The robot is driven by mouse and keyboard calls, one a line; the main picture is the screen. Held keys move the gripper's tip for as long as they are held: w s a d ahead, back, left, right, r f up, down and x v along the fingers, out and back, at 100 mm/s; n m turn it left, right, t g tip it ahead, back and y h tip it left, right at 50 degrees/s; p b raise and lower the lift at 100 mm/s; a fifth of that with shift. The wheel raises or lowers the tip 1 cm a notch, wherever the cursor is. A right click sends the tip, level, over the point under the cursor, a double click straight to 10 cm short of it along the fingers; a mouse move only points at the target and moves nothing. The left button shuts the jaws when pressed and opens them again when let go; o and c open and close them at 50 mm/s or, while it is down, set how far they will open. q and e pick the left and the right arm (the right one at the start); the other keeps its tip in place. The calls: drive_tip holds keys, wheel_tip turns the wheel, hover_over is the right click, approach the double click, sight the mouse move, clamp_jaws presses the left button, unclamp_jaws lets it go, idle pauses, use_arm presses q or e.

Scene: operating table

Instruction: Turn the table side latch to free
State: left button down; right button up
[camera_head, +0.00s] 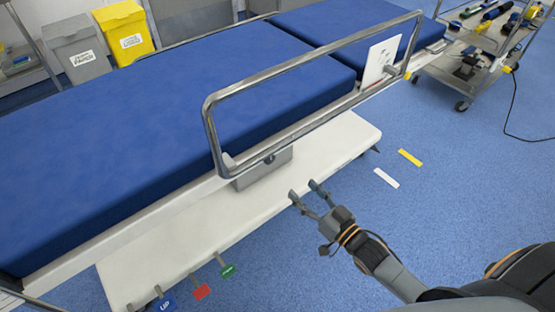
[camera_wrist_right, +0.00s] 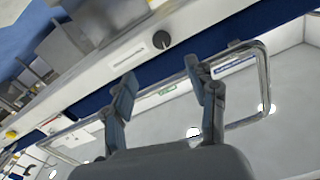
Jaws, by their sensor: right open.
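The operating table (camera_head: 240,95) has a blue padded top, with a metal side rail (camera_head: 300,68) standing along its near edge. A grey box (camera_head: 265,170) sits at the rail's foot. In the right wrist view, a small dark round knob (camera_wrist_right: 160,39) sits on the pale table side beside a narrow slot plate; it looks like the latch. Its turned position is hard to read. My right gripper (camera_head: 303,190) is open and empty, in front of and below the grey box, apart from it. In the wrist view its fingers (camera_wrist_right: 161,70) point toward the knob's area without touching it.
Pedals with blue, red (camera_head: 202,292) and green tags stick out below the white base shelf (camera_head: 335,140). Yellow (camera_head: 410,158) and white (camera_head: 386,178) strips lie on the floor. A loaded trolley (camera_head: 470,50) stands at upper right, bins (camera_head: 125,32) at upper left. The right-hand floor is open.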

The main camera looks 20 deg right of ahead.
sight(271, 160)
drive_tip(key=b+x, duration=0.1)
drive_tip(key=x, duration=1.1)
drive_tip(key=shift+w+a+r+b, duration=0.1)
drive_tip(key=shift+w+a+b, duration=0.1)
drive_tip(key=shift+b, duration=0.1)
use_arm(q)
wheel_tip(271, 160, up, 6)
drive_tip(key=w, duration=0.2)
drive_tip(key=shift+w+d+f, duration=0.15)
drive_tip(key=shift+w+f, duration=0.1)
drive_tip(key=shift+w, duration=0.1)
use_arm(e)
drive_tip(key=shift+w+a, duration=0.2)
drive_tip(key=shift+w, duration=0.4)
drive_tip(key=c, duration=1.2)
